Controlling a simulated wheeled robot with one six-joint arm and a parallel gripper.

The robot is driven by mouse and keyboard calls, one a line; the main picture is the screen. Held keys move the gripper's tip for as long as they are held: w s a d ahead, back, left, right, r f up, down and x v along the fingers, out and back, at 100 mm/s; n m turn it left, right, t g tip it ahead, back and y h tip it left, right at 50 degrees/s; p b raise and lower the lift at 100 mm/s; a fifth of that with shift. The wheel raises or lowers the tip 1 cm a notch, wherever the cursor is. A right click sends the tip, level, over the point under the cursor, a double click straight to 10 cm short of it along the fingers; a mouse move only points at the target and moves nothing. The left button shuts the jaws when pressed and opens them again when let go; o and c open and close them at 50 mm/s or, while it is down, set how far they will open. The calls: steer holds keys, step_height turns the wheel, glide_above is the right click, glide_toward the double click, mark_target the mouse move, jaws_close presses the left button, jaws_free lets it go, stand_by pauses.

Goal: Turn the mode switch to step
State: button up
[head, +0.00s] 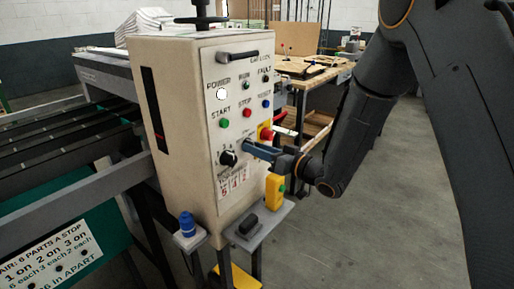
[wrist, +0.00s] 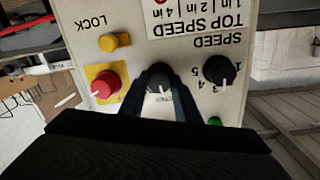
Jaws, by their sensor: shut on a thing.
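The mode switch is a grey-black knob (wrist: 160,82) with a white pointer mark, on the front panel of the cream control box (head: 182,120). My gripper (wrist: 159,76) is shut on this knob, one blue-grey finger on each side of it. In the wrist view, which shows the panel upside down, the white mark points toward the bottom of the picture. In the head view my gripper (head: 249,148) reaches the panel from the right and hides the knob. The position labels around the knob cannot be read.
The black speed knob (head: 228,158) sits close on the left, and the red stop button (head: 267,134) on its yellow plate close on the right. Start, stop and reset buttons are above. A small shelf (head: 262,225) juts out below. A workbench (head: 300,68) stands behind.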

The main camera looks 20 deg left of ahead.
steer(key=shift+r+m, duration=0.15)
steer(key=shift+m, duration=0.65)
steer(key=o, duration=1)
steer(key=shift+a, duration=0.15)
steer(key=shift+o, duration=0.2)
steer(key=b+v, duration=0.1)
steer(key=v, duration=0.7)
steer(key=shift+w, duration=0.1)
